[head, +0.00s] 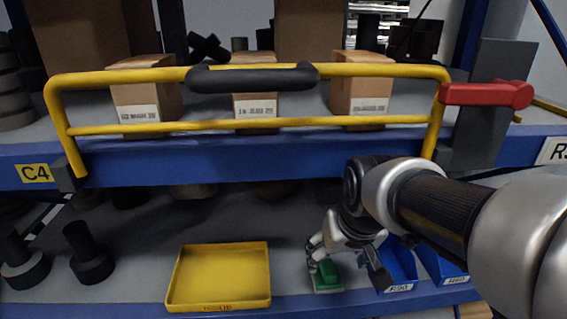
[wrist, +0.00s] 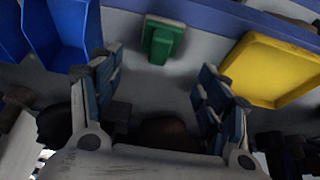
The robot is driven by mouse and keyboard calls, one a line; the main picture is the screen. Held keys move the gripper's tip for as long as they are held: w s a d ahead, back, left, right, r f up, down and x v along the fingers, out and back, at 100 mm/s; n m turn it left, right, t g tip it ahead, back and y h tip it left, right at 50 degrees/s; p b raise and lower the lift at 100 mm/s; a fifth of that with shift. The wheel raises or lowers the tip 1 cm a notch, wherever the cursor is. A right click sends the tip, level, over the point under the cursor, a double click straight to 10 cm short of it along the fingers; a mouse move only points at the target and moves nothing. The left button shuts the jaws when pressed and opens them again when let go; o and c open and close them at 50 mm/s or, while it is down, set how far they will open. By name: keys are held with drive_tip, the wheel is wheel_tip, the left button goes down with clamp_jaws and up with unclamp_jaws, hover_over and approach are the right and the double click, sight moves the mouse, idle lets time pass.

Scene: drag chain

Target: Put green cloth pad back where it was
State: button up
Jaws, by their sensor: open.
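The green cloth pad (head: 327,270) lies on the lower shelf, on a pale flat base, between a yellow tray and blue bins. It also shows in the wrist view (wrist: 162,42), near the shelf's front edge. My gripper (head: 347,258) is beside and just above the pad in the head view. In the wrist view my gripper (wrist: 160,70) is open, with its two fingers wide apart and nothing between them. The pad shows beyond the fingertips, roughly centred on the gap. I cannot tell whether a finger touches it.
The yellow tray (head: 219,303) is empty, left of the pad. Blue bins (head: 395,262) stand on the right. Above, a yellow guard rail (head: 145,75) with a black grip fronts the upper shelf and its cartons. A red handle (head: 487,94) is at its right end.

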drive_tip(key=s, duration=1.7)
drive_tip(key=shift+s+r, duration=0.15)
